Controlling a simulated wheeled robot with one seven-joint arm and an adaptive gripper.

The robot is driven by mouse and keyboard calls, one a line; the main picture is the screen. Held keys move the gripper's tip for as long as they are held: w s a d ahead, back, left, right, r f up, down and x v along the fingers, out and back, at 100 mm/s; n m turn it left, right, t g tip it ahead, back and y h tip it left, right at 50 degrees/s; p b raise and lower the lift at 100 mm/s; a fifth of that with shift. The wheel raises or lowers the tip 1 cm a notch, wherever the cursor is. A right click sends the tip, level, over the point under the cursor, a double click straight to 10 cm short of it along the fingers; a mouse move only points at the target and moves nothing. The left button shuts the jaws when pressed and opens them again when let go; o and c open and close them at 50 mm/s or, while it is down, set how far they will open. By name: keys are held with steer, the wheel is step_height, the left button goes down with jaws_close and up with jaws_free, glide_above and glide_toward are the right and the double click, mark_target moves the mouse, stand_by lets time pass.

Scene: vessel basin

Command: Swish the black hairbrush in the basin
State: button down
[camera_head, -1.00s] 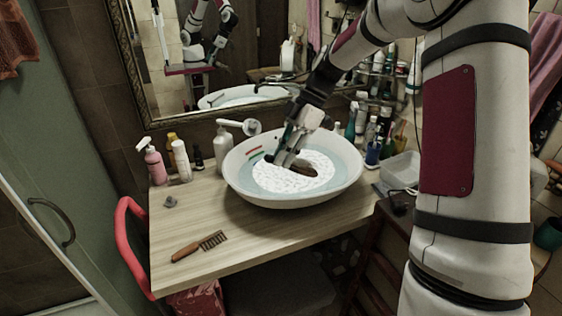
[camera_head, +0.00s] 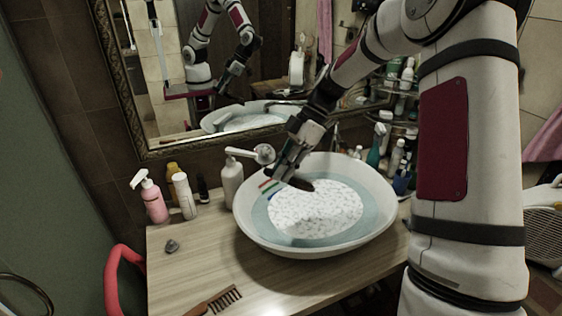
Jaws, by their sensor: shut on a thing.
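The white round basin (camera_head: 372,226) stands on the wooden counter, with pale water and a white speckled foamy-looking patch inside. My gripper (camera_head: 287,174) reaches down over the back left part of the basin, its fingers shut on the black hairbrush (camera_head: 302,184). Only a small dark part of the hairbrush shows at the fingertips; the rest is hidden by the gripper. The hairbrush is low in the bowl, near the back edge of the patch. I cannot tell whether it touches the water.
A wooden comb (camera_head: 222,299) lies at the counter's front. A pink pump bottle (camera_head: 154,200), a white bottle (camera_head: 184,196) and a soap dispenser (camera_head: 231,180) stand left of the basin. A mirror (camera_head: 205,75) is behind. The counter's left middle is mostly clear.

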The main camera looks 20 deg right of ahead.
step_height(320, 180, down, 13)
steer(key=b, duration=0.2)
stand_by(0.6)
steer(key=shift+d, duration=0.2)
stand_by(0.6)
steer(key=shift+d, duration=0.4)
steer(key=shift+a, duration=0.25)
steer(key=shift+a, duration=0.35)
steer(key=shift+d, duration=0.15)
steer(key=shift+d, duration=0.45)
steer(key=shift+a+p, duration=0.2)
steer(key=shift+p, duration=0.1)
